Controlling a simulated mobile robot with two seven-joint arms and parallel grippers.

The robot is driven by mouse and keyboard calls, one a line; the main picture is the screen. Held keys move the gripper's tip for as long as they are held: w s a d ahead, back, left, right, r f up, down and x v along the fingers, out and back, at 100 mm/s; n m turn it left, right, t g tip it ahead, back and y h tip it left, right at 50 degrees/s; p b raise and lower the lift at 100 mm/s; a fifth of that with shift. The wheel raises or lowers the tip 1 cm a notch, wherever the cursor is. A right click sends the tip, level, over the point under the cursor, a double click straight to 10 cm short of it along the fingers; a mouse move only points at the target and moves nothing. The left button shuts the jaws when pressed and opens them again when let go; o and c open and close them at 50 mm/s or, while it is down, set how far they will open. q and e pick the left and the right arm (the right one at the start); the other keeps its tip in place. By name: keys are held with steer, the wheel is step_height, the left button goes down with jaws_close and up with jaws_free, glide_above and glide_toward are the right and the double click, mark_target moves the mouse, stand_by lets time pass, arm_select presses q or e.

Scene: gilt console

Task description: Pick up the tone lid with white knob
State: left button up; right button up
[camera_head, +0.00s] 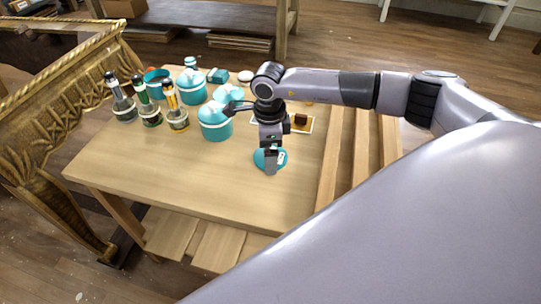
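A round teal lid (262,162) lies near the front right of the wooden table. A small white patch shows on its right side; I cannot tell whether it is the knob. My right gripper (271,165) points down over the lid and covers its middle. I cannot tell whether its fingers are open or closed on the knob. Teal pots stand farther back, one (215,125) left of my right gripper and another (191,87) behind it. My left gripper is not in view.
Several bottles stand at the table's left, including one with a yellow-orange part (171,97). A small tray with a dark block (301,121) lies behind my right gripper. A gilt console (60,105) stands left. The table's front left is clear.

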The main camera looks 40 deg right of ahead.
steer(key=c, duration=0.8)
steer(key=shift+r, duration=0.15)
